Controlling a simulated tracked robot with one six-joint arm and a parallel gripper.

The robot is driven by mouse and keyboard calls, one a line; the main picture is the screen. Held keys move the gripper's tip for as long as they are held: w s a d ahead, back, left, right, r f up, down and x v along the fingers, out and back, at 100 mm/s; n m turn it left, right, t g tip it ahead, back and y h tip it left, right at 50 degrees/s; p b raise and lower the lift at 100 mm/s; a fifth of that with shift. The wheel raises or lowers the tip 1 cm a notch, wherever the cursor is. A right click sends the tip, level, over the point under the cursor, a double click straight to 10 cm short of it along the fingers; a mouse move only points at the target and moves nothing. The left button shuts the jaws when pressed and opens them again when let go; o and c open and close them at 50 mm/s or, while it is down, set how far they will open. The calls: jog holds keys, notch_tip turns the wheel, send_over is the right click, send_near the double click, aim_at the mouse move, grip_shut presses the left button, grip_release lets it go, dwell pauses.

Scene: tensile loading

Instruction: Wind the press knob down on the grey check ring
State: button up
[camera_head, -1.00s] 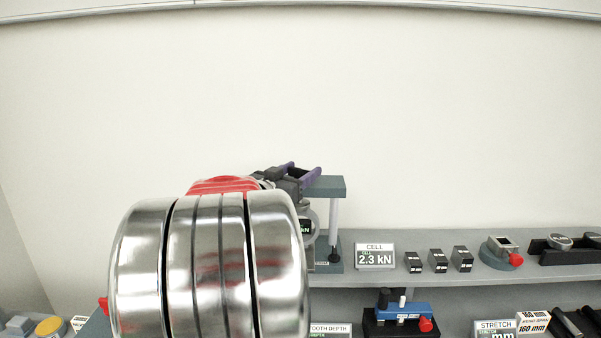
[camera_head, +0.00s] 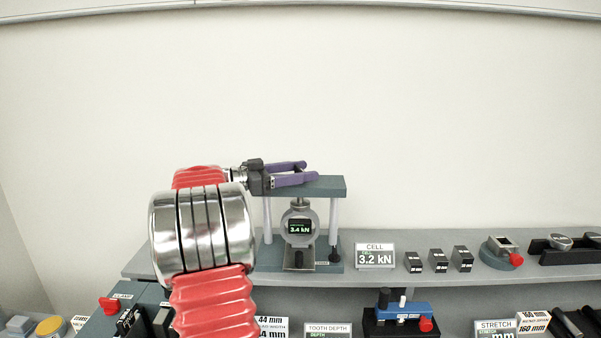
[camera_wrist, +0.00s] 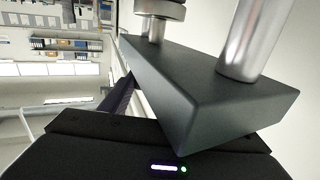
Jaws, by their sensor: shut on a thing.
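The press (camera_head: 332,186) stands on the shelf, with a dark top plate on light posts. The grey check ring (camera_head: 290,216) stands upright under its spindle (camera_head: 299,203), and its display reads 3.4 kN. My gripper (camera_head: 311,170) lies sideways at the top plate, its purple fingers shut on the press knob. The knob is hidden by the fingers in the head view. The wrist view shows the top plate (camera_wrist: 200,95) close up with a post (camera_wrist: 245,45); neither the knob nor the ring can be made out there.
The CELL sign (camera_head: 375,256) right of the press reads 3.2 kN. Several small black blocks (camera_head: 438,261) and a grey fixture with a red knob (camera_head: 500,250) stand farther right on the shelf. A blue tool (camera_head: 404,309) stands lower down. The wall above is clear.

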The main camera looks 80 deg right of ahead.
jog(key=shift+m+g+y, duration=0.5)
jog(key=shift+m+y, duration=0.2)
jog(key=shift+y, duration=0.6)
jog(key=o, duration=1)
jog(key=shift+m+g, duration=0.3)
jog(key=shift+o, duration=0.2)
jog(key=v, duration=1.4)
jog(key=shift+r, duration=0.15)
